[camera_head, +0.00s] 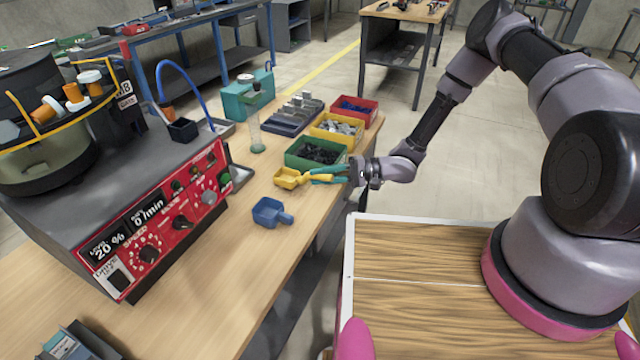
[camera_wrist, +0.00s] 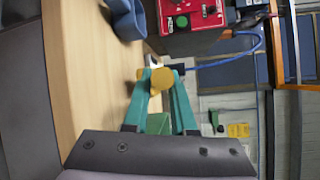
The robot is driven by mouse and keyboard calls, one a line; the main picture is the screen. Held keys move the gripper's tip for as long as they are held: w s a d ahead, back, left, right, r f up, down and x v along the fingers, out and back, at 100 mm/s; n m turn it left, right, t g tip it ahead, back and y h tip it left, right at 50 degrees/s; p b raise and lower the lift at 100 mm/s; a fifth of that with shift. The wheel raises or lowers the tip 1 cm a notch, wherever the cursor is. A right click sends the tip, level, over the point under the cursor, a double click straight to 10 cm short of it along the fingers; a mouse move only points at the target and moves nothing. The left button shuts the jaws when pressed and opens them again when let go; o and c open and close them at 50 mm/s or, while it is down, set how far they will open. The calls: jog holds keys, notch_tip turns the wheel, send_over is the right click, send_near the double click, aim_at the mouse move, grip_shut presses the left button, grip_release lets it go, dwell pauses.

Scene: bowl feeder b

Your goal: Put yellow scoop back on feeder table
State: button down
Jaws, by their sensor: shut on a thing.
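My gripper (camera_head: 325,175) has teal fingers and is shut on the scoop's handle from the right. In the wrist view the yellow handle end (camera_wrist: 162,77) sits between the teal fingertips, and the rest of the scoop is mostly hidden. The scoop is at or close above the table top; I cannot tell whether it touches.
A blue scoop (camera_head: 270,212) lies on the table nearer to me. Green (camera_head: 300,163), yellow (camera_head: 322,133) and red (camera_head: 372,106) bins stand behind my gripper. The feeder's red control panel (camera_head: 165,225) is at the left. Bare table lies between the panel and the blue scoop.

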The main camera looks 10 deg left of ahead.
jog(key=shift+f, duration=1.3)
jog(key=shift+f, duration=0.1)
jog(key=c, duration=0.7)
grip_release()
jog(key=shift+c, duration=0.2)
